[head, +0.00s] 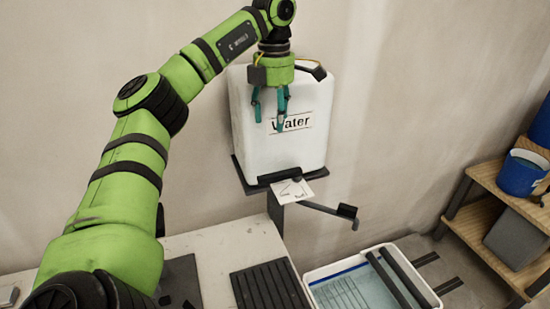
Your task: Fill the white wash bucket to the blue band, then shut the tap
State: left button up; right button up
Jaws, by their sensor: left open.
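The white wash bucket (307,281) stands low at the bottom right, partly cut off by the frame. A blue band (338,273) runs along its inner wall, with pale blue water (350,291) below it; the exact level against the band is hard to tell. Above it, a dark tap (320,209) with a blocky end sticks out to the right under the white tank marked "Water" (300,150). No stream shows; I cannot tell whether the tap is open. My left gripper (270,112) is open and empty, fingers down, in front of the tank, above the tap. My right gripper is not visible.
Dark bars (402,277) lie across the bucket. A card with a line drawing (291,191) hangs below the tank. A pale bench (225,250) and a ribbed dark mat (268,287) lie left of the bucket. A wooden shelf (480,215) with a blue bucket (518,175) stands right.

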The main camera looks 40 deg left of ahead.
aim_at(274, 173)
pick_arm(q)
jog(key=f, duration=0.4)
jog(key=f+p, duration=0.1)
jog(key=f, duration=0.4)
jog(key=s+f+p, duration=0.1)
jog(key=f, duration=0.3)
jog(key=shift+d+f, duration=0.4)
jog(key=shift+w+a+f, duration=0.1)
jog(key=shift+w+f, duration=0.05)
jog(key=shift+f, duration=0.35)
jog(key=c, duration=0.9)
grip_shut()
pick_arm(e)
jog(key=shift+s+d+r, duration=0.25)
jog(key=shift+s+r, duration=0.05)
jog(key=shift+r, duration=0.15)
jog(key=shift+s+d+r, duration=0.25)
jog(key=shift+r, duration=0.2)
